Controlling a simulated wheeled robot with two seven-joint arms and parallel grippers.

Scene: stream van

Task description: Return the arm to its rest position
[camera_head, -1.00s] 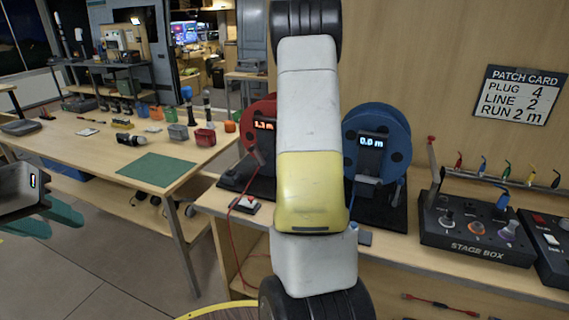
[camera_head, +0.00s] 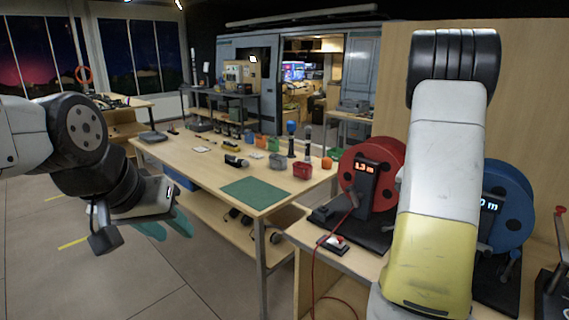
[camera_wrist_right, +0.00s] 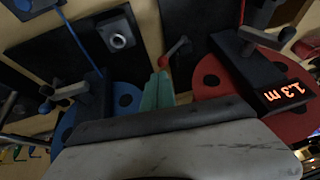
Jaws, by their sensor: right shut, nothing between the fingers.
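My right arm (camera_head: 437,180) rises across the right of the head view, white and yellow with black joints, in front of the two reels. My right gripper (camera_wrist_right: 158,90) shows in the right wrist view as teal fingers closed together, with nothing between them. It appears between the blue reel and the red reel there. My left gripper (camera_head: 167,228) is at the left of the head view, left of the workbench. Its teal fingers are apart and empty.
A red reel (camera_head: 385,160) reading 1.3 m and a blue reel (camera_head: 515,215) stand on the right bench (camera_head: 345,262). A red cable hangs from the bench. The workbench (camera_head: 190,165) holds a green mat (camera_head: 256,192), a red bin (camera_head: 302,170) and small tools. Floor at left is clear.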

